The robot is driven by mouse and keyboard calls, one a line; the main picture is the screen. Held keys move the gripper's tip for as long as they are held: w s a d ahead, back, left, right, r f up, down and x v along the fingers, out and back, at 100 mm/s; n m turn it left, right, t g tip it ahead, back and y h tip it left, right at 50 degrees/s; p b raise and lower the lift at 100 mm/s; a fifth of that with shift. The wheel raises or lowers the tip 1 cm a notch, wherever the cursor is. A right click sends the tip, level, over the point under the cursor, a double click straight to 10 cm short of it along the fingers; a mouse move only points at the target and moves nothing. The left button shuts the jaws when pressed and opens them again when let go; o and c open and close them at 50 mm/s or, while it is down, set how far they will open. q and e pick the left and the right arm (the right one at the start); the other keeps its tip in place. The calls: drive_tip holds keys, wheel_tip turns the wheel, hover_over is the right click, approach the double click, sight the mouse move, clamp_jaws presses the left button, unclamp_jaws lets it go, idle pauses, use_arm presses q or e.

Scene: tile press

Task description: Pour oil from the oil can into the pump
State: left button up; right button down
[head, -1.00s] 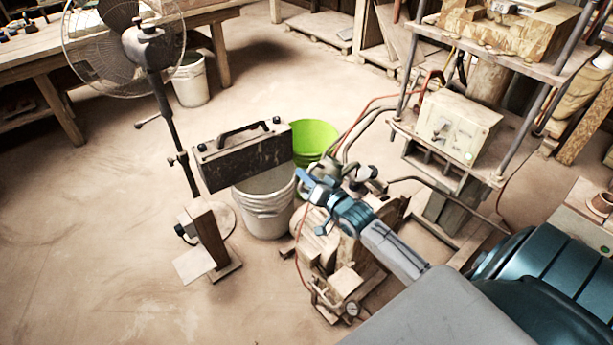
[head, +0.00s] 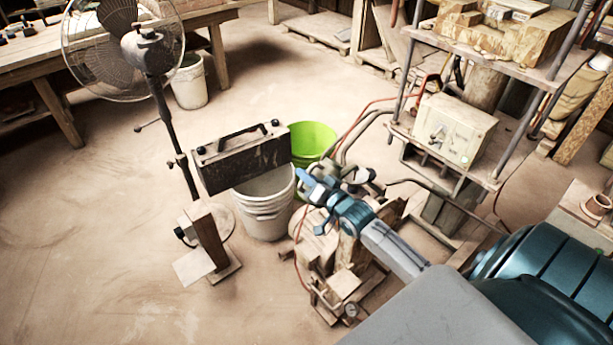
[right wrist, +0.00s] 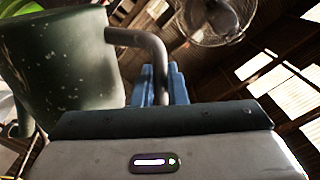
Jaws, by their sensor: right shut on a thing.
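My right gripper (head: 308,182) reaches in from the lower right in the head view. In the right wrist view its blue fingers (right wrist: 160,88) are shut on the bent grey handle of the dark green oil can (right wrist: 62,72). The can fills the left of that view and looks tilted there; its spout is not clear. In the head view the can is small and hard to separate from the gripper and machine parts. The pump seems to be part of the machine with hoses (head: 322,245), below and beside my right gripper. My left gripper is not in view.
A white bucket (head: 265,215) and a green bucket (head: 312,136) stand left of and behind the machine. A dark case with a handle (head: 240,160) and a standing fan (head: 118,45) are further left. A press frame (head: 455,128) rises at right. The left floor is clear.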

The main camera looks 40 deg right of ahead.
sight(312, 165)
drive_tip(key=shift+r, duration=0.2)
drive_tip(key=shift+d+r+m+p, duration=0.3)
drive_tip(key=shift+r+p, duration=0.2)
drive_tip(key=shift+p, duration=0.15)
drive_tip(key=shift+r, duration=0.1)
idle(0.7)
drive_tip(key=shift+w+d+r+m+p, duration=0.1)
drive_tip(key=shift+d+r+m+p, duration=0.25)
drive_tip(key=shift+p, duration=0.2)
drive_tip(key=shift+r, duration=0.15)
idle(0.6)
drive_tip(key=shift+d+r+m+p, duration=0.25)
drive_tip(key=shift+r+p, duration=0.1)
drive_tip(key=shift+p, duration=0.1)
drive_tip(key=shift+d+r, duration=0.1)
idle(0.7)
drive_tip(key=shift+d+r+m+p, duration=0.3)
drive_tip(key=shift+d+r+p, duration=0.05)
drive_tip(key=shift+r+p, duration=0.15)
